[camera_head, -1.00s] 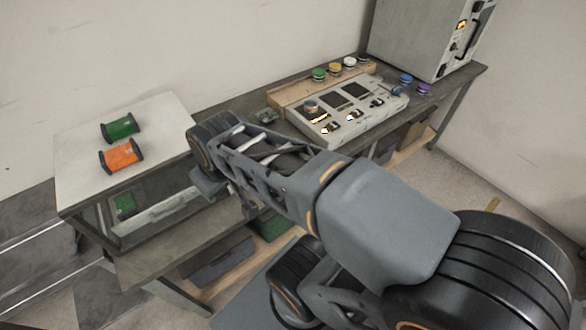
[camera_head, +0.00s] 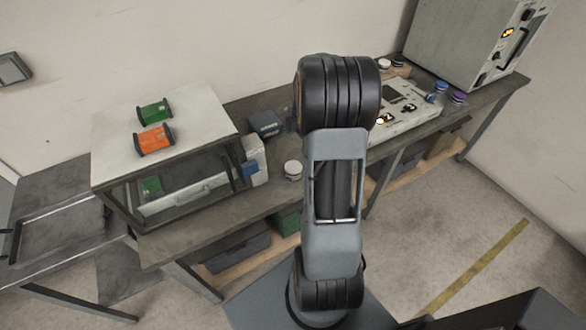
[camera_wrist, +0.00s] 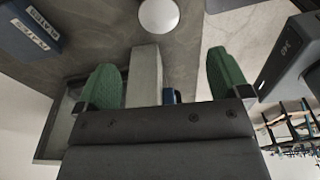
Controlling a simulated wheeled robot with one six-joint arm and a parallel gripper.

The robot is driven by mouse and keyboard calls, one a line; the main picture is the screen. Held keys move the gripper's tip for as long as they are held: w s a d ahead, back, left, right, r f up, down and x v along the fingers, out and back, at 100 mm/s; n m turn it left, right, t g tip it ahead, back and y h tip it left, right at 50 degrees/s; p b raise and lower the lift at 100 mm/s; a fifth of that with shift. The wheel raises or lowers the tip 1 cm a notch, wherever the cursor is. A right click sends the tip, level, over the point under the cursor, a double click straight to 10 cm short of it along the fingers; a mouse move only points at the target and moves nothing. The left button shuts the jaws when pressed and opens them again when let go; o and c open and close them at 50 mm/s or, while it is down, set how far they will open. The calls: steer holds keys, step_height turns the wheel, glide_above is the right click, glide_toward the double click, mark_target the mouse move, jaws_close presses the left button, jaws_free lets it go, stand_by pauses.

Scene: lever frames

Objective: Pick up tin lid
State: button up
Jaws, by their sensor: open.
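A white round lid (camera_head: 293,165) shows on top of a small tin on the bench, just left of my arm in the head view. A pale disc that looks like the same lid (camera_wrist: 158,14) is cut by the top edge of the wrist view. My gripper (camera_wrist: 166,80) shows in the wrist view with its two green fingers wide apart. Nothing is held between them; a pale box (camera_wrist: 145,78) shows beyond, in the gap. The lid is apart from the fingers, farther up the picture. In the head view my arm hides the gripper.
A shelf unit (camera_head: 105,165) with green (camera_head: 154,111) and orange (camera_head: 154,139) spools stands left of the lid. A dark labelled box (camera_head: 265,124) sits behind it. A control panel (camera_head: 405,122) and jars are to the right. Bare bench lies around the lid.

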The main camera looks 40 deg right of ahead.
glide_above(293, 166)
steer(key=d, duration=0.1)
steer(key=f, duration=0.7)
steer(key=shift+s+p, duration=0.3)
steer(key=shift+w+a+f+p, duration=0.15)
steer(key=shift+f+p, duration=0.1)
steer(key=shift+f, duration=0.65)
steer(key=shift+a+f+p, duration=0.15)
steer(key=shift+f+p, duration=0.1)
steer(key=shift+f, duration=0.65)
steer(key=shift+w+a+f+p, duration=0.15)
steer(key=shift+f+p, duration=0.1)
steer(key=shift+f, duration=0.65)
steer(key=shift+s, duration=0.1)
steer(key=c, duration=1)
